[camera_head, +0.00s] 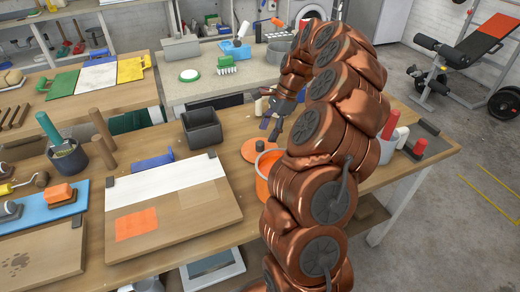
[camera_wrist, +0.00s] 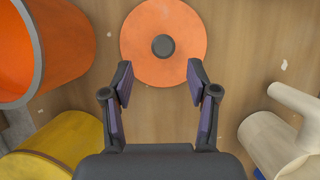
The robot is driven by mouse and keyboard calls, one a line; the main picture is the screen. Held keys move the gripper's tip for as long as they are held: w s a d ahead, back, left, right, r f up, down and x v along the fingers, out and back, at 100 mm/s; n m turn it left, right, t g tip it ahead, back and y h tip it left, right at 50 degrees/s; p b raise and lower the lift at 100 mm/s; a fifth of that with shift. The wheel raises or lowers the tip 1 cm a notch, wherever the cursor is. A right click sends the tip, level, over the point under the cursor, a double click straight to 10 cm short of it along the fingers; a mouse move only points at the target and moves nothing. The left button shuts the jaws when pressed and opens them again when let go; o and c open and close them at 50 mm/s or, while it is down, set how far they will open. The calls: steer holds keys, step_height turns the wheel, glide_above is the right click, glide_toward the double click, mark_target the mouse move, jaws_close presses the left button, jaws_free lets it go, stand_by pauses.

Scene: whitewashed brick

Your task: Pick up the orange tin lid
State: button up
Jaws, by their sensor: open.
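The orange tin lid (camera_wrist: 140,50) is a flat disc with a dark round knob in its middle. It lies on the wooden table in the wrist view, ahead of my gripper (camera_wrist: 160,75). The two fingers are open and empty, with their tips close to the lid's near edge. I cannot tell the height above it. In the head view the lid (camera_head: 249,153) lies beside the orange tin (camera_head: 264,184), and my gripper (camera_head: 273,126) hangs just beyond it. My arm hides part of the tin and the table behind it.
The open orange tin (camera_wrist: 78,50) stands left of the lid in the wrist view. A yellow cylinder (camera_wrist: 70,145) is at lower left and a cream object with a handle (camera_wrist: 270,145) at lower right. A dark grey box (camera_head: 202,130) and a board (camera_head: 175,240) are left of the lid.

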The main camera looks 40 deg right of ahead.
mark_target(261, 142)
steer(key=x, duration=0.2)
steer(key=p+x, duration=0.1)
steer(key=x, duration=0.1)
steer(key=shift+w+a+r, duration=0.1)
steer(key=shift+w+a, duration=0.15)
steer(key=shift+a, duration=0.05)
steer(key=shift+w+a+f, duration=0.1)
steer(key=shift+f, duration=0.25)
steer(key=shift+c, duration=0.3)
jaws_close()
